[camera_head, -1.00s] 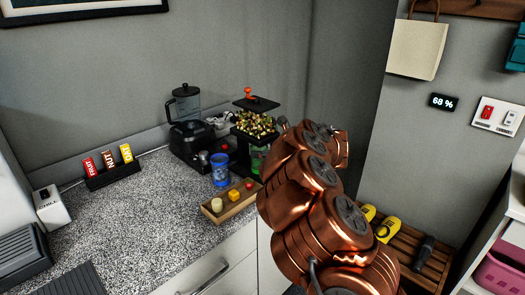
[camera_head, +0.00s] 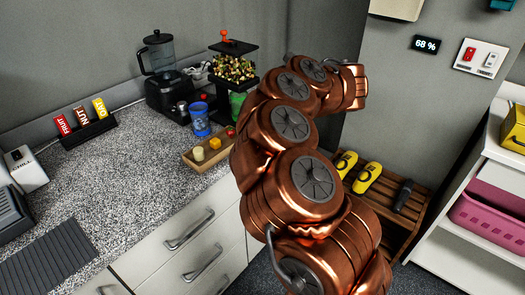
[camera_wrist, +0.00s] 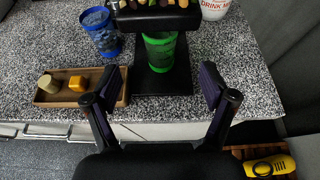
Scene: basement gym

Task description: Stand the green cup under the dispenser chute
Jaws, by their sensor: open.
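The green cup (camera_wrist: 160,55) stands upright on the dark base of the dispenser, below its chute, in the wrist view. In the head view the green cup (camera_head: 237,102) shows partly, behind my arm. The dispenser (camera_head: 235,66) is a black stand with a clear hopper of mixed nuts and a red knob. In the wrist view only the dispenser's lower part (camera_wrist: 158,18) shows. My gripper (camera_wrist: 166,84) is open and empty, with its fingers spread on the near side of the cup and apart from it. In the head view my arm hides the gripper.
A blue cup (camera_wrist: 101,33) stands left of the dispenser. A wooden tray (camera_wrist: 62,97) with small blocks lies in front of it. A blender (camera_head: 160,70) stands at the back. A white tub (camera_wrist: 215,8) is right of the dispenser. The left counter is mostly clear.

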